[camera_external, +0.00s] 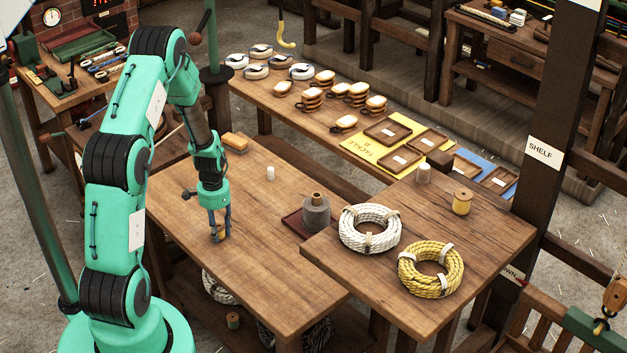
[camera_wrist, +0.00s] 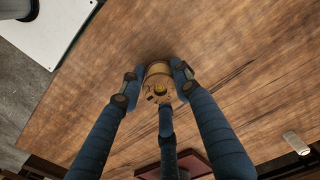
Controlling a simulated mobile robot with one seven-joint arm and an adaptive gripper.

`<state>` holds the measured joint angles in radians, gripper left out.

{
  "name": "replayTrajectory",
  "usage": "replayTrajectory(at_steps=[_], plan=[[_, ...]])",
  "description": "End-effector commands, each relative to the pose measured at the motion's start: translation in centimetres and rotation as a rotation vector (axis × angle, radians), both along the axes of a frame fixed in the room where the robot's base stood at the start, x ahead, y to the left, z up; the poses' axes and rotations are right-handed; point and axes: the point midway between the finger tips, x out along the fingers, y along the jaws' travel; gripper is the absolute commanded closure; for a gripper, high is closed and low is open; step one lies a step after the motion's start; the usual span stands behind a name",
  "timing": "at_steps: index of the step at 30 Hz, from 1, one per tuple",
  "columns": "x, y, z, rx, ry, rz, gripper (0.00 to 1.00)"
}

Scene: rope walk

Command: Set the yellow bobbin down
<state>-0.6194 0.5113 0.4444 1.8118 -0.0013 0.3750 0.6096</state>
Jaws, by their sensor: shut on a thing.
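My gripper (camera_external: 219,235) is low over the left part of the near wooden table (camera_external: 180,205). Its dark blue fingers, also in the wrist view (camera_wrist: 158,92), are closed around a small tan-yellow bobbin (camera_wrist: 158,77). One round end of the bobbin, with a yellow centre, faces the wrist camera. In the external view the fingers mostly hide it. It is at or just above the tabletop; I cannot tell whether it touches.
A dark red tray (camera_external: 293,224) with a grey spool (camera_external: 316,213) stands to the right. White rope (camera_external: 353,237), yellow rope (camera_external: 447,280) and another yellow spool (camera_external: 462,202) lie on the right table. Wood around my gripper is clear.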

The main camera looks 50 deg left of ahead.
Motion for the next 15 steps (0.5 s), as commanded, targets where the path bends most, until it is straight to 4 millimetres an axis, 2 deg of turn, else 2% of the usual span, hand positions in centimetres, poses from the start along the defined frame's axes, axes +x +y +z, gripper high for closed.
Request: replayTrajectory(at_steps=[14,15], plan=[[0.06,0.04,-0.56,0.001,-0.001,0.0,0.88],[0.06,0.04,-0.6,0.001,-0.001,0.0,0.66]])
